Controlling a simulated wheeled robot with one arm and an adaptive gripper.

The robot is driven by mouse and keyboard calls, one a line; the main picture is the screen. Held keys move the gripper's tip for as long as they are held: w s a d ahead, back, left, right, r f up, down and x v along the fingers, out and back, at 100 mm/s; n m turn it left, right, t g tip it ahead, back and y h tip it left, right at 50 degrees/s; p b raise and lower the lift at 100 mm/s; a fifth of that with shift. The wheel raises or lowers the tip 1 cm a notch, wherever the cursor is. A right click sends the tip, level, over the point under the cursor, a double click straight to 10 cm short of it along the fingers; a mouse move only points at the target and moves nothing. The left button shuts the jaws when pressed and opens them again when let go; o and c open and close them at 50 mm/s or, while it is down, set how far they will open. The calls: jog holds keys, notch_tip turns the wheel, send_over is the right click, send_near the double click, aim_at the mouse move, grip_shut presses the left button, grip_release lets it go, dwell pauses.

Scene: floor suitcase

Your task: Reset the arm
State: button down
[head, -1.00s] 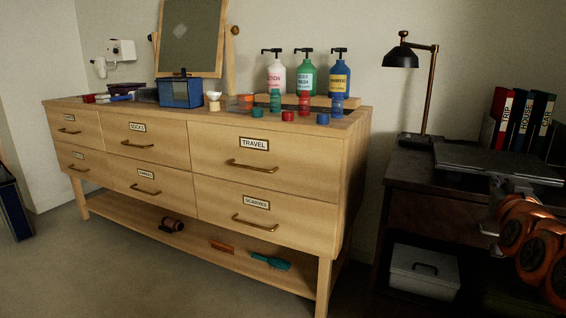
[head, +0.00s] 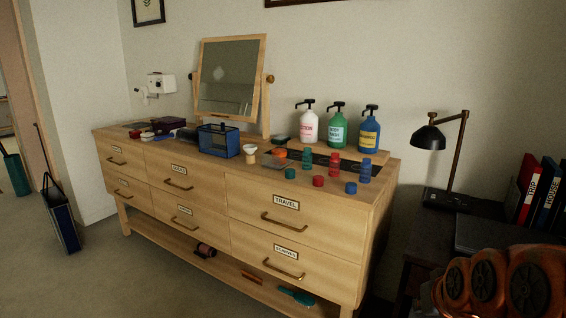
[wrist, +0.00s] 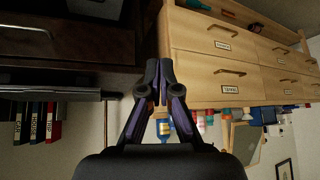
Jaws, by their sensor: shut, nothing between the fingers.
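My gripper (wrist: 160,75) shows in the wrist view with its two fingers closed together and nothing between them. The wrist view is turned, with the dresser in the upper right and the shelf binders at the lower left. In the head view my orange arm links show at the lower right corner, in front of the dark desk. The gripper fingers are not visible in the head view. The gripper is apart from the dresser (head: 330,255) and touches nothing that I can see.
The dresser top holds three pump bottles (head: 338,128), small bottles and caps, a blue box (head: 219,140) and a mirror (head: 229,78). A lamp (head: 430,138) and binders (head: 546,190) stand on the dark desk at the right. The floor (head: 130,285) at the front left is clear.

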jog(key=s+a+r+g+p, duration=0.4)
jog(key=s+r+p, duration=0.3)
jog(key=s+p, duration=0.2)
jog(key=s+a+r+n+g+p, duration=0.1)
jog(key=s+a+r+g+p, duration=0.4)
jog(key=s, duration=0.9)
notch_tip(320, 180, up, 3)
jog(key=p, duration=0.4)
jog(key=shift+a+f+n+y+p, duration=0.15)
jog(key=shift+n+y+p, duration=0.15)
